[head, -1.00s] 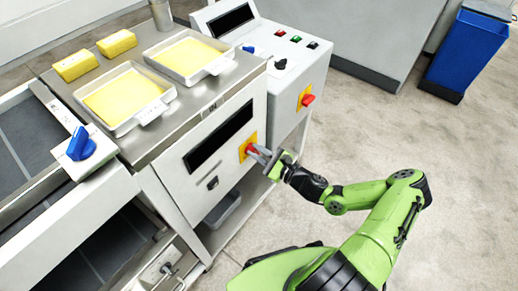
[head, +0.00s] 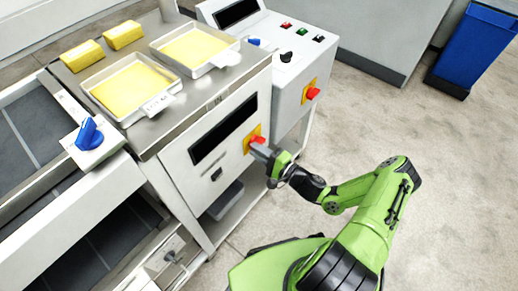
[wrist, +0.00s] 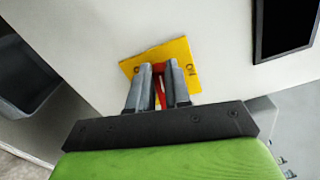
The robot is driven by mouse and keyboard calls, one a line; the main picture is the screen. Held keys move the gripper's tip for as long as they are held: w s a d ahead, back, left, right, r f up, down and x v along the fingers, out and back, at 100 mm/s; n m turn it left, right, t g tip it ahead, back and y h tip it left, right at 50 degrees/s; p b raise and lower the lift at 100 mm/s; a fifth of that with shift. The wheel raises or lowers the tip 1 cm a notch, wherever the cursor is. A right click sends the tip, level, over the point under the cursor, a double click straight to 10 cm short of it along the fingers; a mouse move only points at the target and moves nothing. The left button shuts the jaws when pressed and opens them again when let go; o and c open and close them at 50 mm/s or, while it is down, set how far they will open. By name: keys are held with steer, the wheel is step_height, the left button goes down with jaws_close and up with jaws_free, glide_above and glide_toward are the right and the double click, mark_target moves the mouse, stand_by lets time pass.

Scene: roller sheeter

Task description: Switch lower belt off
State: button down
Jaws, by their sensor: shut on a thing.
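A red rotary switch handle (head: 258,140) on a yellow plate (head: 249,147) sits on the front of the grey cabinet, right of its dark panel. My gripper (head: 257,150) is at this switch. In the wrist view the two fingers (wrist: 158,67) are shut on the red handle (wrist: 161,90), one on each side. The yellow plate (wrist: 180,53) shows "ON" at its right; the label at its left is mostly hidden by a finger. The fingers hide much of the handle, so its exact angle is hard to tell.
A second red switch (head: 312,93) is on the right-hand control box, below buttons and a black knob (head: 286,56). A blue knob (head: 89,134) stands at the left. Trays of yellow dough (head: 134,91) lie on top. Open floor lies to the right.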

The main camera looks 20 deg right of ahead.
steer(key=shift+f+n, duration=0.35)
steer(key=shift+n, duration=0.85)
steer(key=c, duration=1.1)
jaws_free()
steer(key=shift+o, duration=0.2)
steer(key=p+v, duration=0.3)
steer(key=v, duration=1.3)
steer(key=shift+a, duration=0.1)
